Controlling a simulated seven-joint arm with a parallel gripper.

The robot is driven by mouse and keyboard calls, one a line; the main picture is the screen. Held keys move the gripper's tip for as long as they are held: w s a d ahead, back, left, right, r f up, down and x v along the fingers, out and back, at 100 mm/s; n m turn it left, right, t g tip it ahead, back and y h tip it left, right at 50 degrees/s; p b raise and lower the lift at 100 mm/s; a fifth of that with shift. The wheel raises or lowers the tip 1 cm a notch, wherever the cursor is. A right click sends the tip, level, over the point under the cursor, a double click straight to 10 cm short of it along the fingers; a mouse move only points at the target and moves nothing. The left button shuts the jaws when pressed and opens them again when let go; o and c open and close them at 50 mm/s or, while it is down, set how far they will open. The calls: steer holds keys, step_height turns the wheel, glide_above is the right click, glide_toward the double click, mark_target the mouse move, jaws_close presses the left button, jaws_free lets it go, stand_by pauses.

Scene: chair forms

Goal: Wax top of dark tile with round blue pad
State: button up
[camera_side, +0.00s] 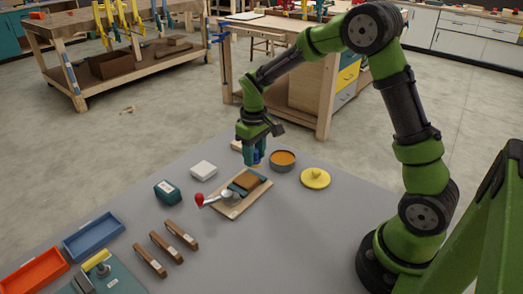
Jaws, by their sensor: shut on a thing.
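My gripper (254,150) points down above the far end of a wooden board, just left of the tin. It is shut on a blue thing (253,158), which looks like the round blue pad; the fingers hide part of it. A brown tile-like block (247,179) lies on the wooden board (232,210), held in a teal clamp fixture with a red-knobbed lever (200,199). The blue pad is behind and slightly above this block in the picture; I cannot tell the exact gap. A round tin with orange wax (284,158) stands to the right.
A yellow round piece (315,179) lies right of the tin. A white box (203,170) and a teal box (167,192) are left. Several brown bars (165,247), a blue tray (94,237) and an orange tray (34,273) are at the front left. The front middle of the table is clear.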

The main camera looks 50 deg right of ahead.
steer(key=shift+r, duration=2.2)
steer(key=shift+w, duration=0.15)
